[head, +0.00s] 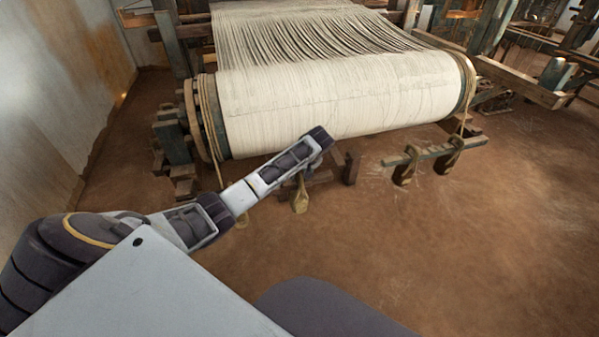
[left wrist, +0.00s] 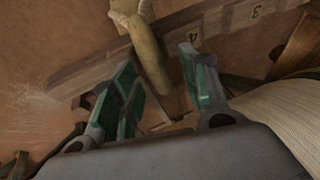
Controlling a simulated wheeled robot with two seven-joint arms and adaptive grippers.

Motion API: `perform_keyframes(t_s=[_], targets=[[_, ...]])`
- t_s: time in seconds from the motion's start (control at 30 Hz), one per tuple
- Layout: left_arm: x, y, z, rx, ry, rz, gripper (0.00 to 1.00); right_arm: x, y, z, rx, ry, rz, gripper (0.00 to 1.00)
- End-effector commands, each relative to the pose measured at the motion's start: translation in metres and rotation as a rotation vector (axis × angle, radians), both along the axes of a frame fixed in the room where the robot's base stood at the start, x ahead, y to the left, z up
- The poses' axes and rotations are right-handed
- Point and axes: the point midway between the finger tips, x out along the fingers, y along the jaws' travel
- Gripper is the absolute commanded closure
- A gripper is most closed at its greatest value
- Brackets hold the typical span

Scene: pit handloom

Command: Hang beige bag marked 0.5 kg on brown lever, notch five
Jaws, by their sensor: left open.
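A beige bag (head: 299,195) hangs low beside the brown lever (head: 345,167) in the head view. In the left wrist view the bag (left wrist: 130,14) is at the top, with its strap (left wrist: 148,55) lying across the brown lever (left wrist: 185,60). The lever shows labels 3 and 4; the strap lies just left of the 4, and any number beneath it is hidden. No weight mark on the bag is legible. My left gripper (left wrist: 160,88) is open, its green-padded fingers apart on either side of the strap's lower end. My right gripper is not in view.
The large warp beam (head: 345,100) with pale threads stands just behind my left arm. A greenish lever (head: 432,152) to the right carries two more bags (head: 405,170) (head: 450,157). The earthen floor in front and to the right is clear.

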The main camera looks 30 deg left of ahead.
Motion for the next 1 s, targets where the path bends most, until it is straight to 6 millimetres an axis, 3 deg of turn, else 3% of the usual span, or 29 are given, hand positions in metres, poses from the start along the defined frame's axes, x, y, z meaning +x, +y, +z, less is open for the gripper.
perform_keyframes(t_s=[0.27,0.8,1.0], targets=[[-0.001,-0.009,0.02,-0.001,-0.004,-0.002,0.55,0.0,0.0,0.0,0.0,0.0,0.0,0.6],[-0.01,-0.04,0.09,-0.001,-0.005,-0.001,0.55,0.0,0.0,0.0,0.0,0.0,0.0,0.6],[-0.012,-0.047,0.104,0.0,-0.003,-0.002,0.55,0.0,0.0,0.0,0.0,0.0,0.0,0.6]])
